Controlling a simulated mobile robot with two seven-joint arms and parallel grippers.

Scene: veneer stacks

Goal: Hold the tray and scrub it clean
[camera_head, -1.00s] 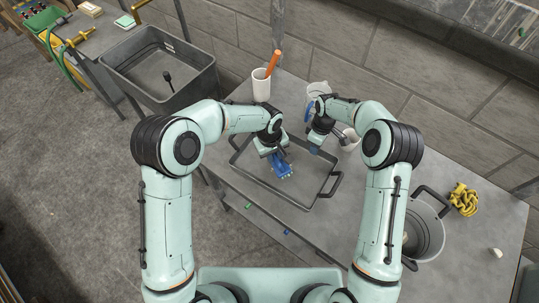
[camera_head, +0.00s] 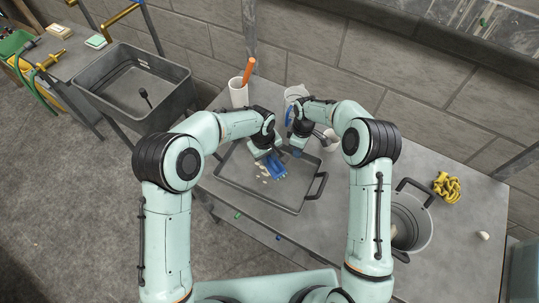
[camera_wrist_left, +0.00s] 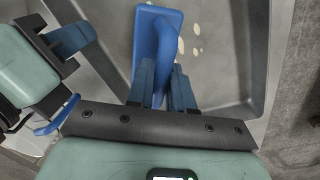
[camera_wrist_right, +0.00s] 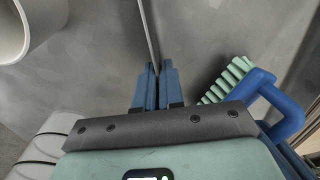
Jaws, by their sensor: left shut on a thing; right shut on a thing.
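The grey tray (camera_head: 288,200) lies on the table, with dark handles. Several pale spots mark its floor, left of the blue brush; they also show in the left wrist view (camera_wrist_left: 196,52). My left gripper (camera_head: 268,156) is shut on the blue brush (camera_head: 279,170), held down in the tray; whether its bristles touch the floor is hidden. The brush shows in the left wrist view (camera_wrist_left: 153,40), and its mint bristles show in the right wrist view (camera_wrist_right: 228,80). My right gripper (camera_head: 297,152) is shut on the tray's far rim, a thin edge in the right wrist view (camera_wrist_right: 150,35).
A white cup (camera_head: 238,96) with an orange-handled tool stands behind the tray. Another white cup (camera_head: 332,143) is close to my right gripper. A metal pot (camera_head: 412,228) and a yellow bundle (camera_head: 447,186) are at right. A deep grey basin (camera_head: 170,95) stands at left.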

